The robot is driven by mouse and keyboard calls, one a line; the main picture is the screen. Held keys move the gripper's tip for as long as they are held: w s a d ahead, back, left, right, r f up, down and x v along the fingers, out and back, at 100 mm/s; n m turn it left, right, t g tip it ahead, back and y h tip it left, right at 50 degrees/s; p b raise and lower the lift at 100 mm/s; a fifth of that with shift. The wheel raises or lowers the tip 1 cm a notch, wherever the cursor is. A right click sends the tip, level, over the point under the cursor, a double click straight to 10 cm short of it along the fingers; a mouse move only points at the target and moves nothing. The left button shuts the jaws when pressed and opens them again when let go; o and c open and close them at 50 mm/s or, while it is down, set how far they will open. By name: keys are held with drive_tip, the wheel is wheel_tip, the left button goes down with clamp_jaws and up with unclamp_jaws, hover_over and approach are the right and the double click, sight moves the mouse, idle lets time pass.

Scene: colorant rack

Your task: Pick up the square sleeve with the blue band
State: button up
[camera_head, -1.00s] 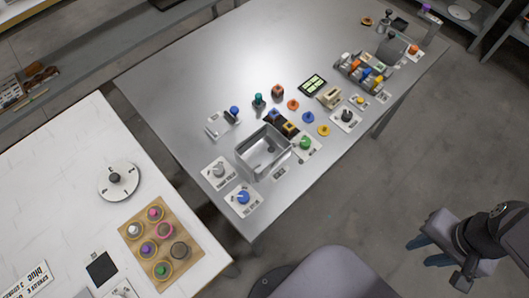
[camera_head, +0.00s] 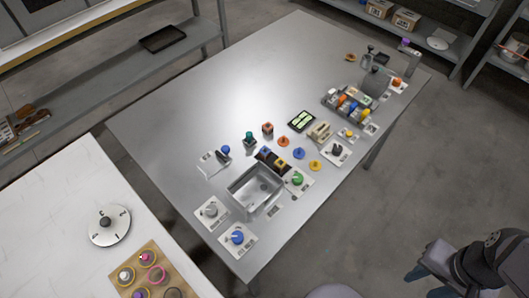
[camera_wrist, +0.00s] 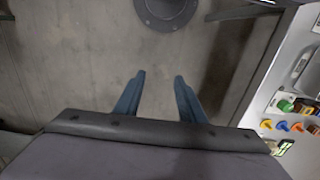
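A dark block-like piece with a blue top (camera_head: 265,151) stands on the metal table (camera_head: 190,105), behind the metal tray (camera_head: 233,188). It looks like the blue-banded square sleeve, but is too small to be sure. A similar dark piece with a yellow top (camera_head: 282,163) stands right beside it. My gripper (camera_head: 414,274) is off the table, over the floor at the lower right, far from these pieces. In the wrist view, my gripper (camera_wrist: 158,84) has its two blue fingers apart with nothing between them.
A rack (camera_head: 333,105) holding several coloured-banded pieces stands toward the far right of the table. Orange, blue and yellow knobs and a green knob (camera_head: 297,180) crowd the middle. The table's left and back are clear. A white counter (camera_head: 45,235) is at the left.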

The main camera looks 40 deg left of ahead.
drive_tip(key=shift+o, duration=0.3)
drive_tip(key=w+a+b, duration=0.2)
drive_tip(key=w+a, duration=0.9)
drive_tip(key=w, duration=0.1)
drive_tip(key=t+b, duration=0.3)
drive_tip(key=t, duration=0.2)
hover_over(263, 150)
drive_tip(key=s, duration=0.3)
wheel_tip(263, 150, down, 5)
drive_tip(key=shift+s+d+p+x, duration=0.15)
drive_tip(key=shift+p+x, duration=0.4)
drive_tip(key=shift+x, duration=0.6)
drive_tip(key=shift+d+p+x, duration=0.1)
drive_tip(key=shift+p+x, duration=0.45)
drive_tip(key=shift+x, duration=0.6)
drive_tip(key=shift+s+d+p+x, duration=0.15)
drive_tip(key=shift+p+x, duration=0.4)
drive_tip(key=shift+x, duration=0.6)
drive_tip(key=shift+f, duration=0.1)
drive_tip(key=shift+c, duration=0.6)
